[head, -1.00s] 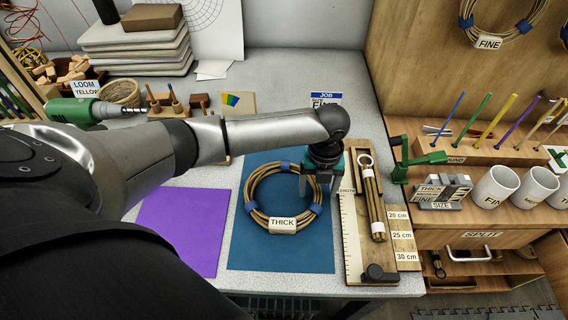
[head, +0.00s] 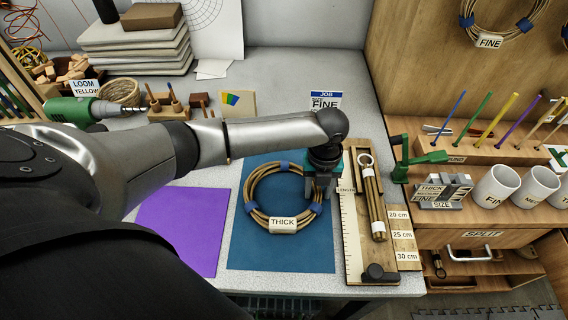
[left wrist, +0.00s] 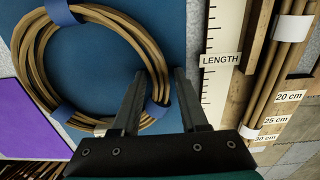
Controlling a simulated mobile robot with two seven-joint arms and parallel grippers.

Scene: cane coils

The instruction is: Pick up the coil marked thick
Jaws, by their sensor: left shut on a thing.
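The coil marked THICK (head: 249,196) is a ring of tan cane with blue ties. It lies on the blue mat (head: 285,259), its white THICK label (head: 283,225) at the near side. My left gripper (head: 319,194) is over the coil's right side, fingers pointing down. In the left wrist view, the coil (left wrist: 28,62) passes between the two fingers of the gripper (left wrist: 160,90), beside a blue tie, and they are shut on it. The coil shows no clear gap from the mat. My right gripper is not in view.
A purple mat (head: 185,222) lies to the left. A length board (head: 352,238) with cane pieces stands close to the right of the gripper. A green tool (head: 420,160) and white cups (head: 495,187) are farther right. A coil marked FINE (head: 466,18) hangs at the upper right.

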